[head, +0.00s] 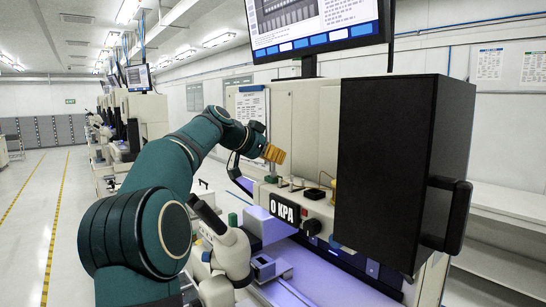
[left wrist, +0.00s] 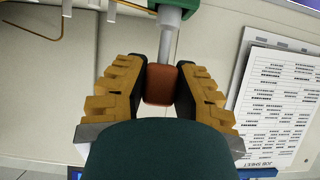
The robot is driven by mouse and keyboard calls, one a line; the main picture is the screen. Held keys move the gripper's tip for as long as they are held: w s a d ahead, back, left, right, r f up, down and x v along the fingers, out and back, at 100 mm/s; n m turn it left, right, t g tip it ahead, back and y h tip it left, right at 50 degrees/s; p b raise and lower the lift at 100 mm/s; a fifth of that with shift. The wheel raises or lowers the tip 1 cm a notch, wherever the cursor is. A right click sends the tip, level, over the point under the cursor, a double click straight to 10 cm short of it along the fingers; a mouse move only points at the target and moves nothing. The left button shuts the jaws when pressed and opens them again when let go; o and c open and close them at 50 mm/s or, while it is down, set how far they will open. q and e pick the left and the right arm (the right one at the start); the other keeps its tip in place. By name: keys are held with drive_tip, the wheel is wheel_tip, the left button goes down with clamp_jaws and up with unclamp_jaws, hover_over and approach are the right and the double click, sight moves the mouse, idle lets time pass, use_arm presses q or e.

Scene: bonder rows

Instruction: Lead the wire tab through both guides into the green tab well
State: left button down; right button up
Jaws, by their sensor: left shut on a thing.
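My left gripper (head: 272,153) is up at the pale bonder machine, above its front ledge. In the left wrist view its yellow stepped fingers (left wrist: 160,88) are closed on a small red-brown block (left wrist: 160,84), which seems to be the wire tab. A grey rod (left wrist: 169,42) runs from the block's upper end toward a green part (left wrist: 176,5) at the top edge. I cannot tell whether this green part is the tab well. A thin amber wire (left wrist: 32,31) bends at the upper left, near pale posts (left wrist: 67,8); I cannot make out the guides clearly. My right gripper is not in view.
A large black box with a handle (head: 400,170) stands at the right of the machine. A job sheet (left wrist: 275,105) is right of the gripper. A monitor (head: 318,25) hangs above.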

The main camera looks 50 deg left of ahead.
use_arm(q)
drive_tip(key=shift+f, duration=0.2)
drive_tip(key=shift+f+b, duration=0.35)
drive_tip(key=shift+b, duration=0.15)
drive_tip(key=shift+r, duration=0.1)
drive_tip(key=c, duration=0.8)
unclamp_jaws()
drive_tip(key=shift+s, duration=0.1)
drive_tip(key=v, duration=1.2)
idle(0.5)
